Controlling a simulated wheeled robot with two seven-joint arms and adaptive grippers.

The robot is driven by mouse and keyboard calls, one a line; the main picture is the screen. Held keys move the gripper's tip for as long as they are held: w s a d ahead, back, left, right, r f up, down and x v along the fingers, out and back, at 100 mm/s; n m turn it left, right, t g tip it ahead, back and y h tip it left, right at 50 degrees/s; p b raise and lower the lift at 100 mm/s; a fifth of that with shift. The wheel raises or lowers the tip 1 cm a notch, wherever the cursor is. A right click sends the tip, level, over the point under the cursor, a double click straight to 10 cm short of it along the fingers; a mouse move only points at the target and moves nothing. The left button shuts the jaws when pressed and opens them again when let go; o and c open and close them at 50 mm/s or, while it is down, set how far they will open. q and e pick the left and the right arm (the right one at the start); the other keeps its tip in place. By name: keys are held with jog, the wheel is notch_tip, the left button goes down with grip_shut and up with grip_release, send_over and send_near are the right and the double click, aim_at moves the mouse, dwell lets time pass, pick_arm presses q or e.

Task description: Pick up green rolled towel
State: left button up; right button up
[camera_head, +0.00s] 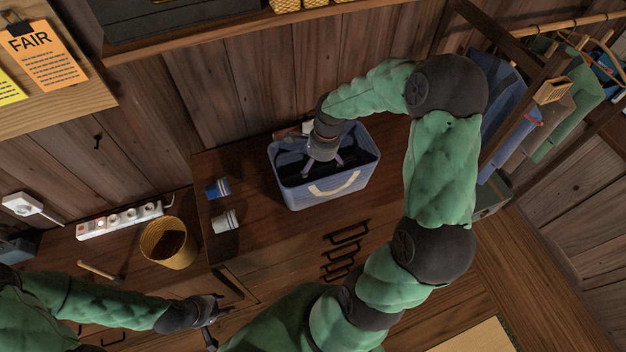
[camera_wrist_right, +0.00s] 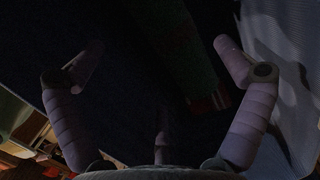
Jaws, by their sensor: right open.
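My right gripper (camera_head: 322,172) reaches down into a blue basket (camera_head: 328,193) on the wooden cabinet, its fingers spread and empty. In the right wrist view the right gripper (camera_wrist_right: 158,62) shows its fingers wide apart. A dark green roll (camera_wrist_right: 186,50), which looks like the rolled towel, lies beyond the fingers, nearer the right one, with a reddish patch at its near end. That view is very dark, so its distance and any contact are unclear. In the head view I cannot make out the towel in the shadowed basket. My left gripper (camera_head: 214,320) is open and empty at the lower left.
Basket walls stand close around the right gripper. A yellow bin (camera_head: 168,244), a power strip (camera_head: 120,220) and a hammer (camera_head: 100,270) are further left. Clothes hang at the right.

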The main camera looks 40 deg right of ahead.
aim_at(315, 178)
jog(key=shift+w+a+f+b, duration=0.15)
jog(key=shift+a+f+b, duration=0.05)
jog(key=shift+f, duration=1.7)
jog(key=shift+w+a+f+b, duration=0.1)
jog(key=shift+a+f+b, duration=0.05)
jog(key=shift+f, duration=1.7)
jog(key=c, duration=1)
